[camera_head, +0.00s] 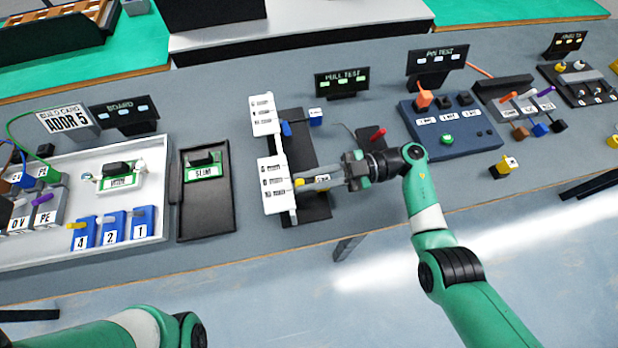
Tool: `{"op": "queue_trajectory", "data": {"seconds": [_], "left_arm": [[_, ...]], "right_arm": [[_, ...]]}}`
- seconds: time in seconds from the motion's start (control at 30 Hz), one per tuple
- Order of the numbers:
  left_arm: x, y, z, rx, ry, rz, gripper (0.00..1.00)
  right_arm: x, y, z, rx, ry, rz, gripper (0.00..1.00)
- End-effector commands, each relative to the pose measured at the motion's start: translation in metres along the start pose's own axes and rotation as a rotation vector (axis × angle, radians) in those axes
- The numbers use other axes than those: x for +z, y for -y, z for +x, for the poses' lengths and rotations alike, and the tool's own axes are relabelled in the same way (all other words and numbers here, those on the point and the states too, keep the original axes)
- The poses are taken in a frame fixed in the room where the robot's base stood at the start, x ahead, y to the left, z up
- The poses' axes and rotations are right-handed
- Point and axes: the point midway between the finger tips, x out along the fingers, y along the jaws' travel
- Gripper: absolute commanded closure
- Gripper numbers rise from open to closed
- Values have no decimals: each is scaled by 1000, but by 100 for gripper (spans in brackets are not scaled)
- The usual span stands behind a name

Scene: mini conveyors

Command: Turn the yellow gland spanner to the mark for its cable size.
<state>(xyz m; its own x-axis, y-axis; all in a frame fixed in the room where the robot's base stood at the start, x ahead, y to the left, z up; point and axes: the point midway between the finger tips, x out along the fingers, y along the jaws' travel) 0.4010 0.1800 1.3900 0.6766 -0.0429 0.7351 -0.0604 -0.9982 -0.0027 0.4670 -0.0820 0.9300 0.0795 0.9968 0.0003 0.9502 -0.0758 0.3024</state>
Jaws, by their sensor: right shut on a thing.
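The yellow gland spanner (300,182) shows as a small yellow piece at the right edge of the lower white marked plate (272,172). The plate carries several printed size marks, too small to read here. My right gripper (318,183) reaches in from the right, low over the black pull-test fixture (316,208), and is shut on the spanner. The fingers hide most of the spanner, so which mark it points to cannot be told. My left gripper is out of view; only part of my left arm shows at the bottom left.
An upper white plate (264,114) and a blue block (315,117) stand behind the gripper. A red-tipped lever (378,134) is close behind my right wrist. A blue pin-test box (452,135) stands to the right, a black SLIM tray (206,215) to the left.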

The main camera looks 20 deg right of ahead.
Motion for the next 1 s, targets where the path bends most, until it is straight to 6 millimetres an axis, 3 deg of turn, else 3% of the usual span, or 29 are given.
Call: {"op": "queue_trajectory", "data": {"seconds": [0.13, 0.17, 0.3, 0.33, 0.67, 0.77, 1.0], "left_arm": [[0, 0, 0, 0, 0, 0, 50], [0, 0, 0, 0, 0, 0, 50], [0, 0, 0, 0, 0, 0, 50], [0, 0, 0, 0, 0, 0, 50], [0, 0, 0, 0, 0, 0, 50], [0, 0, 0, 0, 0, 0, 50], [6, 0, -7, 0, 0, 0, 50]], "right_arm": [[1, 0, 0, 1, 2, 0, 100], [1, 0, 0, 1, 2, 0, 79], [0, 0, 0, 1, 1, -1, 54], [0, 0, 0, 1, 1, -1, 52], [0, 0, -4, 1, 1, -1, 52], [1, -1, -16, 3, 2, 0, 52], [3, 0, -72, 5, 2, -1, 52]]}}
